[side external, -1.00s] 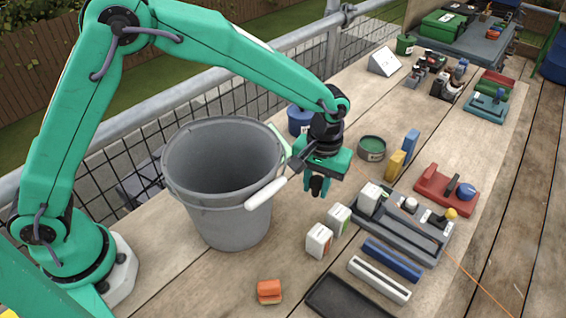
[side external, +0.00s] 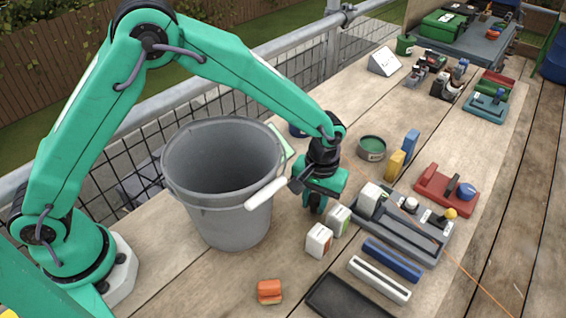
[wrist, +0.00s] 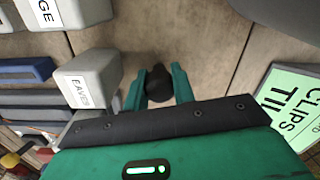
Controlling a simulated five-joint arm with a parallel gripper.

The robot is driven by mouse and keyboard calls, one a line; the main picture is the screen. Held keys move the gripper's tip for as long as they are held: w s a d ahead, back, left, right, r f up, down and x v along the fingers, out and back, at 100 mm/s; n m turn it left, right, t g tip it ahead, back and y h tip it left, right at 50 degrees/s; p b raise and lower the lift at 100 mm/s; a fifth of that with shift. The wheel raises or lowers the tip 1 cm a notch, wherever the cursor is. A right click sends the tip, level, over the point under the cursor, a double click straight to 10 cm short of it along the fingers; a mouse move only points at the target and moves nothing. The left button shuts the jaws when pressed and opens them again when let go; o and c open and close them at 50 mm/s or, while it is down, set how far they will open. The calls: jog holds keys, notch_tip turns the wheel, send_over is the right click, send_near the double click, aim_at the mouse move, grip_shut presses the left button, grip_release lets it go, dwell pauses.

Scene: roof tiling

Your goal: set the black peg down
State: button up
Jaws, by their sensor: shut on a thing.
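My gripper (side external: 316,206) points down just right of the grey bucket, low over the wooden table. It also shows in the wrist view (wrist: 159,90), with its two green fingers closed on the black peg (wrist: 159,80). The peg's dark round end sits between the fingertips. In the side view the peg (side external: 316,199) is a small dark shape between the fingers. I cannot tell whether its lower end touches the table.
The grey bucket (side external: 222,170) stands close on the left. White blocks (side external: 319,240) stand just right and in front; one is labelled EAVES (wrist: 85,82). A grey tray (side external: 425,248) lies to the right. A green card (wrist: 292,108) lies near the gripper.

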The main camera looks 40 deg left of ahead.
aim_at(318, 196)
jog(key=shift+f, duration=0.1)
jog(key=o, duration=1)
jog(key=r, duration=1.2)
jog(key=shift+w+d+r, duration=0.15)
jog(key=shift+w, duration=0.1)
jog(key=shift+o, duration=0.6)
